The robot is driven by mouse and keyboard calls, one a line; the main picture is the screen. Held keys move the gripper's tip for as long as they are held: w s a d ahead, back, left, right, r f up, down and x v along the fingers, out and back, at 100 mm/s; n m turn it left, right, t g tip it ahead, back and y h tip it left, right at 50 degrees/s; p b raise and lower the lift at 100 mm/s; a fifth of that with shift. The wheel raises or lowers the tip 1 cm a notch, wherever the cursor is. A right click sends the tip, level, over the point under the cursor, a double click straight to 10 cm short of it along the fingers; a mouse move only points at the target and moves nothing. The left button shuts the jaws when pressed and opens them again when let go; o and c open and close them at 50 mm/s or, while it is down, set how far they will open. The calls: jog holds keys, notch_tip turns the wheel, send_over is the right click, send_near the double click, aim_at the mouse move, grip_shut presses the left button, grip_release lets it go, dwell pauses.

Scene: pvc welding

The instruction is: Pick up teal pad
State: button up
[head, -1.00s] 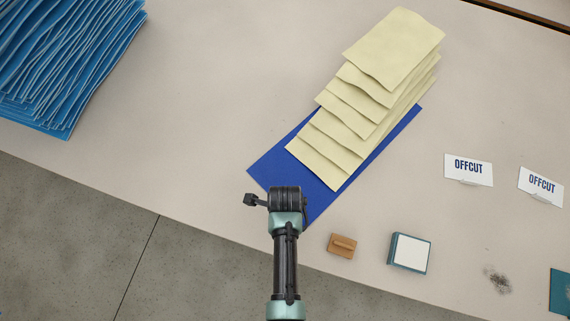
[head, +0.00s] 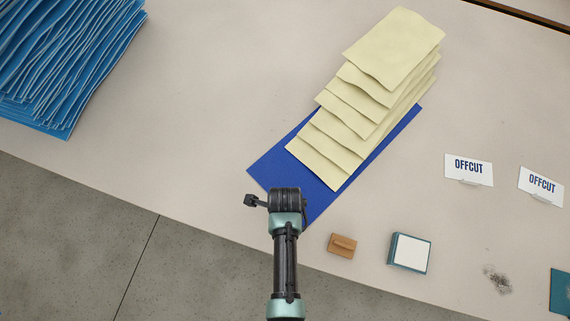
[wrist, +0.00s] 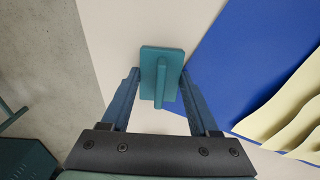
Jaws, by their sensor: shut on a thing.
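The teal pad (wrist: 158,56) shows in the wrist view as a small flat rectangle with a raised ridge or grip along it. My gripper (wrist: 158,76) is shut on the teal pad, with one blue finger on each side of it. The pad is over the pale table near its edge; I cannot tell whether it touches the table. In the head view my wrist hides the pad and the fingers.
A blue mat (head: 268,169) bears several stacked yellow sheets (head: 395,50). A wooden block (head: 342,245), a blue-edged white block (head: 410,252) and two OFFCUT signs (head: 468,169) (head: 541,185) stand to the right. Blue sheets (head: 65,60) are piled at upper left.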

jog(key=shift+r, duration=0.15)
notch_tip(320, 180, up, 10)
jog(key=shift+f+p, duration=0.15)
jog(key=shift+p, duration=0.15)
jog(key=o, duration=0.7)
jog(key=c, duration=0.5)
jog(key=shift+c, duration=0.2)
